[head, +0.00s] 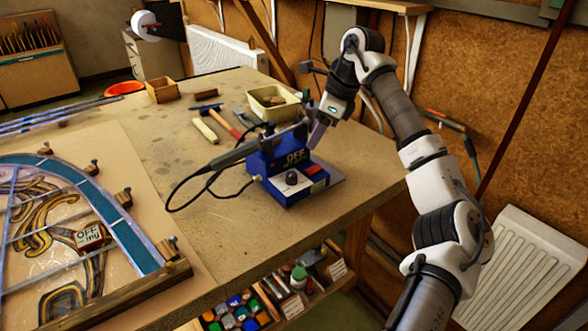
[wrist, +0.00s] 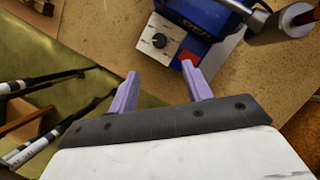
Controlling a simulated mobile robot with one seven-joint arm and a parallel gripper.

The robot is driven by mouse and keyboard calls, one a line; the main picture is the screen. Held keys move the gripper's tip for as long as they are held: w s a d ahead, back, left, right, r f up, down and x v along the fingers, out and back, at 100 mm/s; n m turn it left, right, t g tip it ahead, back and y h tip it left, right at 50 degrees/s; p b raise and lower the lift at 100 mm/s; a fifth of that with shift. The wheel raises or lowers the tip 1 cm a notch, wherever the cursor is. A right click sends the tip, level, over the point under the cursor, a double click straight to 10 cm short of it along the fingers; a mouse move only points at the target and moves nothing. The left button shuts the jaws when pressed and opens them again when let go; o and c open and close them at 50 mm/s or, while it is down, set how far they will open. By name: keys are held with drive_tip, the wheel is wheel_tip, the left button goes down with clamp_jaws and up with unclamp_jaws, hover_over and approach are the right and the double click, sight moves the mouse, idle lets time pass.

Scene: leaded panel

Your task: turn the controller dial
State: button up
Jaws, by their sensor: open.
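The blue controller (head: 275,178) stands on the workbench near its right edge, with a display on its sloped face. Its black dial (head: 292,178) is on the front face, and a red switch (head: 316,169) is beside it. In the wrist view the dial (wrist: 159,40) sits on a pale plate, beyond the fingertips. My gripper (wrist: 157,78) has two purple fingers spread apart with nothing between them. In the head view my gripper is behind and right of the controller and its fingers are partly hidden.
A hammer (head: 231,128), a cream tray (head: 275,103) and a wooden box (head: 162,90) are behind. A leaded panel (head: 120,220) lies at left. Bench space in front of the controller is clear.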

sight(293, 174)
drive_tip(key=p+x, duration=0.3)
drive_tip(key=x, duration=1)
drive_tip(key=shift+a+f+p, duration=0.1)
drive_tip(key=shift+a+p, duration=0.1)
drive_tip(key=shift+p, duration=0.1)
drive_tip(key=c, duration=1)
drive_tip(key=shift+o, duration=0.2)
